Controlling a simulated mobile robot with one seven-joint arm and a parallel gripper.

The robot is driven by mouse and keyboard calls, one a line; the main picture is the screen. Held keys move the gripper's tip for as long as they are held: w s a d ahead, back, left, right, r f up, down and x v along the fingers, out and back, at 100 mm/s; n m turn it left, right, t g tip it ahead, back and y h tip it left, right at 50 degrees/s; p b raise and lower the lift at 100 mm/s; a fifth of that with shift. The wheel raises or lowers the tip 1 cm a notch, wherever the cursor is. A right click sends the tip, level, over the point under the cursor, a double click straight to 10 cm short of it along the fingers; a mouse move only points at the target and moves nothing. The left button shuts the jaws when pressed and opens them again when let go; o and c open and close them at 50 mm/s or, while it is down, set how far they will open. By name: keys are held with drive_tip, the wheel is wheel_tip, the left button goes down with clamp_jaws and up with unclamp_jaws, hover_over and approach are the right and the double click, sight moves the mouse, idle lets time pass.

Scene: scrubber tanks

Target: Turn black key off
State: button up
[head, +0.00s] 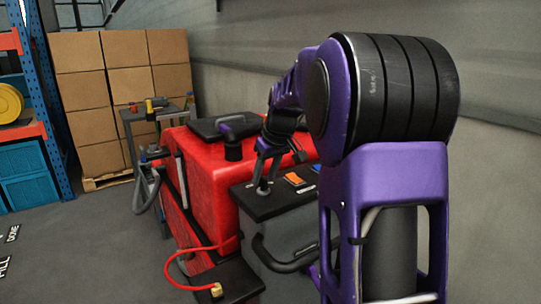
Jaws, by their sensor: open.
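A scrubber machine has a red tank (205,175) and a black-topped control panel (270,206). My gripper (272,168) is above the panel's left part, fingers pointing down and apart. A small grey upright piece (262,187) stands on the panel just below the fingers. I cannot tell whether it is the black key or whether the fingers touch it. An orange switch (294,180) and a blue switch (315,168) sit to its right on the panel. No black key can be clearly made out; my arm hides the panel's right part.
A black handlebar (285,264) curves in front of the panel. A red hose (178,268) with a brass end lies at the machine's lower left. A grey cart (128,130), stacked boxes (80,70) and a blue rack (45,100) stand behind left.

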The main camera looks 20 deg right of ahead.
drive_tip(key=p+v, duration=0.1)
drive_tip(key=v, duration=1.6)
drive_tip(key=shift+p, duration=0.4)
drive_tip(key=shift+w+f, duration=0.1)
